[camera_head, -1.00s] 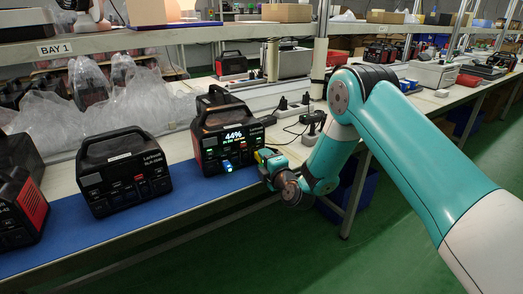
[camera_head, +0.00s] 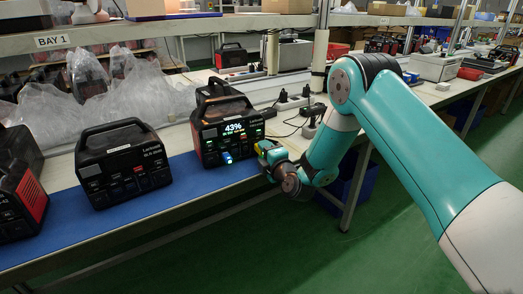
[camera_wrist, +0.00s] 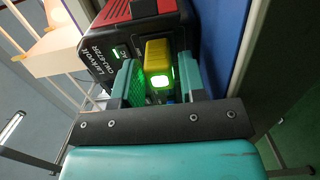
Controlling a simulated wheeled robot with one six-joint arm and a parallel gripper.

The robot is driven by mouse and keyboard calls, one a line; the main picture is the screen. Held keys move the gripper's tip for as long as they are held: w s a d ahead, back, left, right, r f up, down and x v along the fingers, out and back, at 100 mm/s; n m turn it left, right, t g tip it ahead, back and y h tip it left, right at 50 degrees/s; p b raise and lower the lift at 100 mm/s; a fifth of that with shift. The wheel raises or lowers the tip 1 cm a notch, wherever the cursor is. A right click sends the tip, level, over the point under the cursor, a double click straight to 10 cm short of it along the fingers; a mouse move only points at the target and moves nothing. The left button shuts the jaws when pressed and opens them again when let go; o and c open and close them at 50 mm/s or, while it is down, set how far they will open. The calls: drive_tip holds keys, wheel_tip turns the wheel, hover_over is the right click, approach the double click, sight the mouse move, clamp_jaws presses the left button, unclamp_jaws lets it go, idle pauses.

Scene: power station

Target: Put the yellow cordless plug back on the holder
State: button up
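The yellow cordless plug (camera_wrist: 158,56) sits between my gripper's two teal fingers in the wrist view, with a bright green light on its near face. My gripper (camera_wrist: 160,82) appears shut on it. In the head view, a small yellow patch of the plug (camera_head: 263,149) shows at my gripper (camera_head: 268,152), at the right side of the power station (camera_head: 226,128) reading 43%. The station's lettered face (camera_wrist: 112,48) is close behind the plug; I cannot tell whether they touch. I cannot single out the holder.
A second station (camera_head: 123,165) stands left on the blue mat (camera_head: 190,188). A red-black unit (camera_head: 25,195) is at the left edge. A blue glowing plug (camera_head: 227,158) sits on the station's front. Black plugs and cords (camera_head: 309,112) lie behind my gripper.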

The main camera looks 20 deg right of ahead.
clamp_jaws()
drive_tip(key=shift+s+d+b, duration=0.1)
drive_tip(key=shift+s+b, duration=0.1)
drive_tip(key=shift+b, duration=0.5)
drive_tip(key=shift+b+v, duration=1.75)
drive_tip(key=shift+b, duration=1.7)
drive_tip(key=shift+s, duration=0.1)
